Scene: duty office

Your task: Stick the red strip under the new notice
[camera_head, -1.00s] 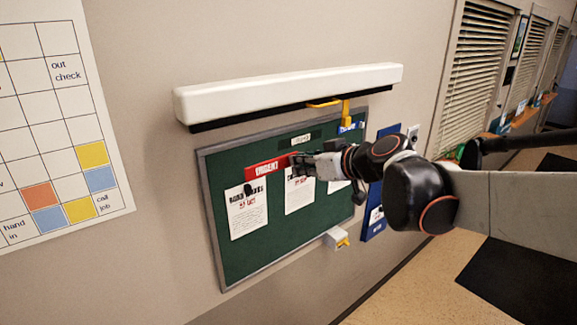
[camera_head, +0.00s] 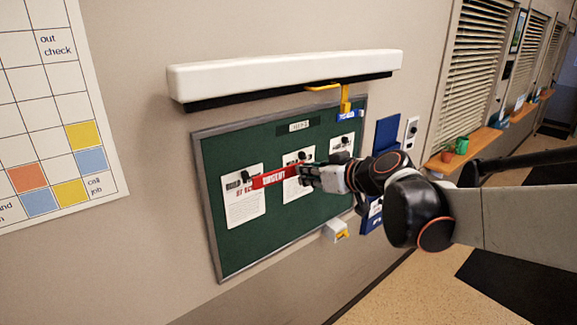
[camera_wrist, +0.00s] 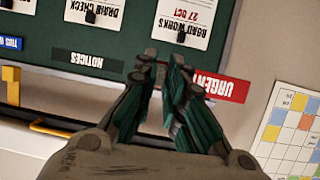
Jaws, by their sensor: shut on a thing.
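A red strip (camera_head: 274,178) marked URGENT is held at one end by my gripper (camera_head: 304,176). In the head view it spans the upper left notice (camera_head: 245,207) and the edge of the middle notice (camera_head: 298,190), tilted slightly. I cannot tell whether it touches the board. The strip (camera_wrist: 222,85) juts out right of my shut gripper (camera_wrist: 165,72) in the wrist view, where a road works notice (camera_wrist: 197,18) appears upside down. No notice is visibly labelled new.
The green board (camera_head: 270,240) has a grey frame. A white light bar (camera_head: 285,75) hangs above it, with a yellow hook (camera_head: 345,103) near its right end. A small white box (camera_head: 336,231) sits at the lower right. The lower board is bare.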

